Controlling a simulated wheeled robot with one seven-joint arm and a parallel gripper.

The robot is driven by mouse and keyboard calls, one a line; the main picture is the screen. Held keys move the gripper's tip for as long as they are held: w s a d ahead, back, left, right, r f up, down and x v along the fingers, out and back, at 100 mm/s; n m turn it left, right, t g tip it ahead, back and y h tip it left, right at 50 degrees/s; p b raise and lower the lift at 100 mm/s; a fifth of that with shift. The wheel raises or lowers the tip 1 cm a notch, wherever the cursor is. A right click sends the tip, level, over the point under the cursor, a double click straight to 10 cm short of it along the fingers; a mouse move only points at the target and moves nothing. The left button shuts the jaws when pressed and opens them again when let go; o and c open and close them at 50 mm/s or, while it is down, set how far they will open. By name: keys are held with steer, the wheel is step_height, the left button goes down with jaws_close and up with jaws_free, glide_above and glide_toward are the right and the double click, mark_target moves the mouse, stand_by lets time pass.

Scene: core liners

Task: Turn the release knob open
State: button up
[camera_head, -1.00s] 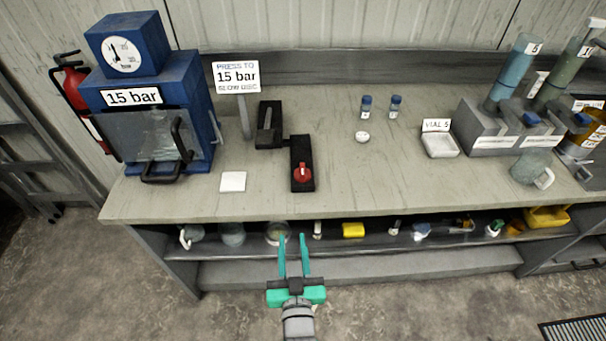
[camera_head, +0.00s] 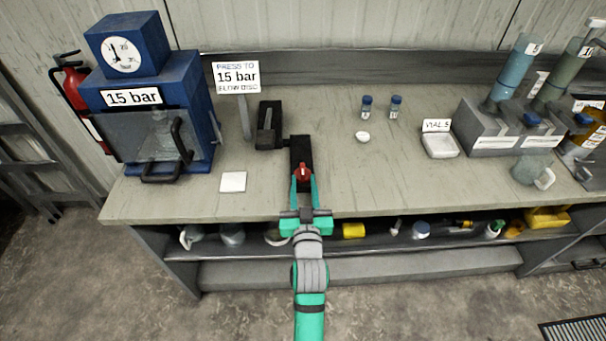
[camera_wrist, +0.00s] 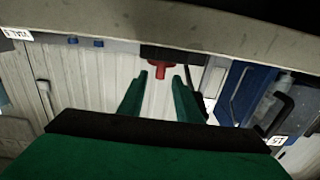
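The red release knob (camera_head: 303,172) sits on the front end of a black block (camera_head: 301,150) on the bench. My gripper (camera_head: 305,182) has its teal fingers pointing at the knob from the front edge of the bench. In the wrist view the red knob (camera_wrist: 160,67) shows between and beyond the two fingertips of my gripper (camera_wrist: 161,75). The fingers are apart, with a gap on each side of the knob. I cannot tell whether either finger touches it.
A blue press (camera_head: 160,110) with a "15 bar" label and a gauge stands at the left. A sign (camera_head: 237,77) reads "PRESS TO 15 bar". A white square (camera_head: 233,181) lies left of the knob.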

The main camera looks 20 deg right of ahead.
mark_target(303, 176)
steer(key=shift+x, duration=1.95)
jaws_close()
